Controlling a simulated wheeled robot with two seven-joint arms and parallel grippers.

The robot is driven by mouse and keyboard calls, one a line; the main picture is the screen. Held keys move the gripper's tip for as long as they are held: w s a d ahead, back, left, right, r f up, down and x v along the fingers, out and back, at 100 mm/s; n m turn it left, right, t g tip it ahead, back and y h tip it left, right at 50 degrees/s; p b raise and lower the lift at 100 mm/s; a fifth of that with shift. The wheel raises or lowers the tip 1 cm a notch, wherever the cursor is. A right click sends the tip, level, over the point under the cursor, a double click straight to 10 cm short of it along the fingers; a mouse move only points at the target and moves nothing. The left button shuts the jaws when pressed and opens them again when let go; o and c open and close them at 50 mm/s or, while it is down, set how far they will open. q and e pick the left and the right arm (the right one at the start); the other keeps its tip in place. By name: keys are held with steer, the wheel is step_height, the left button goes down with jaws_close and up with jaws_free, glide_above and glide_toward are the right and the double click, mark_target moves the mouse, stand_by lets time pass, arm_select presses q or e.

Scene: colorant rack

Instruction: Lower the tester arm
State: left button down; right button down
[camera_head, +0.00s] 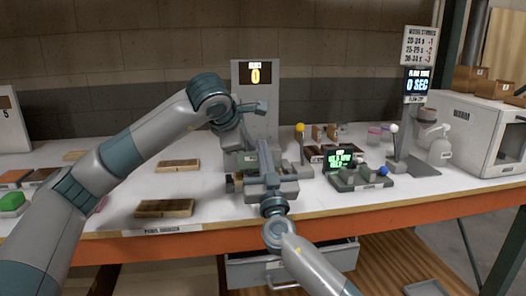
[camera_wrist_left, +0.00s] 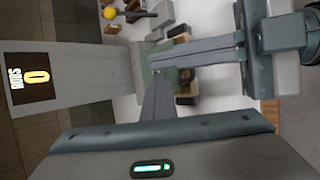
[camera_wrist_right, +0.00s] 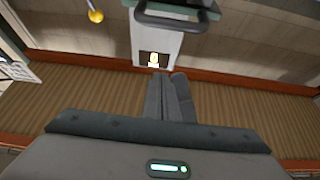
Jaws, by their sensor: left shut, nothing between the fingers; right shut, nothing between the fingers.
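The tester is a tall grey tower (camera_head: 241,82) with a yellow 0 on its display (camera_head: 258,74), over a low grey base partly hidden by my arms. The display also shows in the left wrist view (camera_wrist_left: 36,77). A dark U-shaped bar (camera_wrist_right: 176,22) in the right wrist view may belong to the tester arm; I cannot tell whether it is raised. My left gripper (camera_wrist_left: 156,78) is shut and empty, above the base in front of the tower. My right gripper (camera_wrist_right: 168,76) is shut and empty, pointing toward the tower, its fingers close to the left ones.
A yellow-knobbed lever (camera_head: 299,128) stands right of the tester. A device with a green screen (camera_head: 341,158) and a white-knobbed stand (camera_head: 394,129) are further right. Wooden blocks (camera_head: 165,208) lie at left. An orange table edge (camera_head: 200,243) and an open drawer (camera_head: 250,272) are in front.

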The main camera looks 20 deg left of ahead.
step_height(320, 180, down, 2)
stand_by(0.4)
arm_select(q)
steer(key=c, duration=2.2)
jaws_free()
steer(key=shift+o, duration=0.2)
steer(key=shift+s+r, duration=0.1)
steer(key=shift+r, duration=0.05)
steer(key=v, duration=1.1)
steer(key=shift+s+r, duration=0.2)
steer(key=shift+s, duration=0.05)
